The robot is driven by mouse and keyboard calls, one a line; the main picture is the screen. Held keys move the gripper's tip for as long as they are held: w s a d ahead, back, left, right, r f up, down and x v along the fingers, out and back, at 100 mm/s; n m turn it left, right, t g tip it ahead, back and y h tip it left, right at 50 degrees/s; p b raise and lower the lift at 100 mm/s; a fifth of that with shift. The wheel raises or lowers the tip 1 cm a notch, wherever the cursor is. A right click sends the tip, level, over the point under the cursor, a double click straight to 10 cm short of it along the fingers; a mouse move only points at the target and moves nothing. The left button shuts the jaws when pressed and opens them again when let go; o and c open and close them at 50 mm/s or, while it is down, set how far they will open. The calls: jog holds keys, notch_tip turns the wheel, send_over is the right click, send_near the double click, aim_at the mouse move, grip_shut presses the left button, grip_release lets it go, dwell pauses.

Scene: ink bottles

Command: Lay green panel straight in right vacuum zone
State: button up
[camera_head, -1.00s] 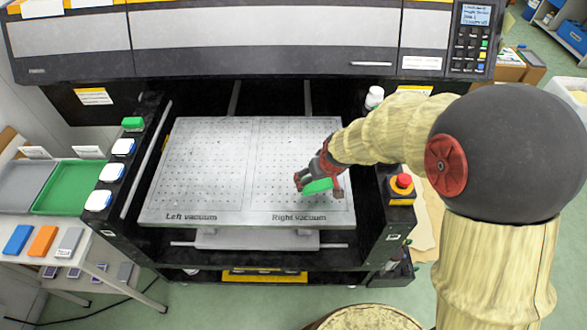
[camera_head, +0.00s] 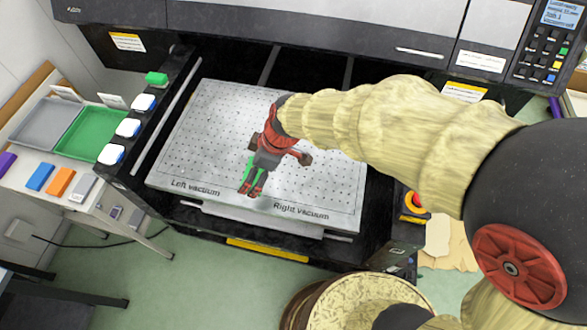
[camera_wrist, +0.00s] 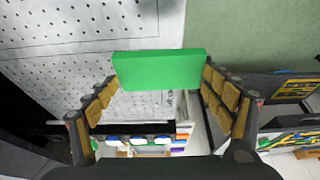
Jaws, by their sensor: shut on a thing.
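My gripper (camera_head: 251,190) is shut on the green panel (camera_head: 256,178) and points toward the front of the perforated bed (camera_head: 215,105). In the head view the panel shows only as narrow green strips between the fingers, over the bed's front middle, between the "Left vacuum" (camera_head: 195,188) and "Right vacuum" (camera_head: 300,211) labels. In the wrist view the panel (camera_wrist: 160,68) spans crosswise between both fingers, with a broad green face showing. I cannot tell its height above the bed. My arm hides part of the right zone (camera_head: 335,185).
A red emergency button (camera_head: 416,200) sits right of the bed. The printer housing (camera_head: 330,35) spans the back.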

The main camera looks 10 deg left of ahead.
jog(key=w+d+f+b, duration=0.1)
jog(key=w+d+f, duration=0.2)
jog(key=w+d, duration=0.15)
jog(key=b, duration=0.2)
send_over(287, 178)
jog(key=d, duration=0.1)
jog(key=f, duration=0.5)
jog(key=shift+s+f, duration=0.1)
jog(key=shift+s, duration=0.2)
jog(key=shift+w+d+f, duration=0.1)
jog(key=shift+f, duration=0.8)
jog(key=shift+w+d+f, duration=0.1)
jog(key=shift+f, duration=0.75)
jog(key=shift+f+b, duration=0.15)
jog(key=shift+b, duration=0.3)
jog(key=o, duration=1.1)
jog(key=shift+o, duration=0.2)
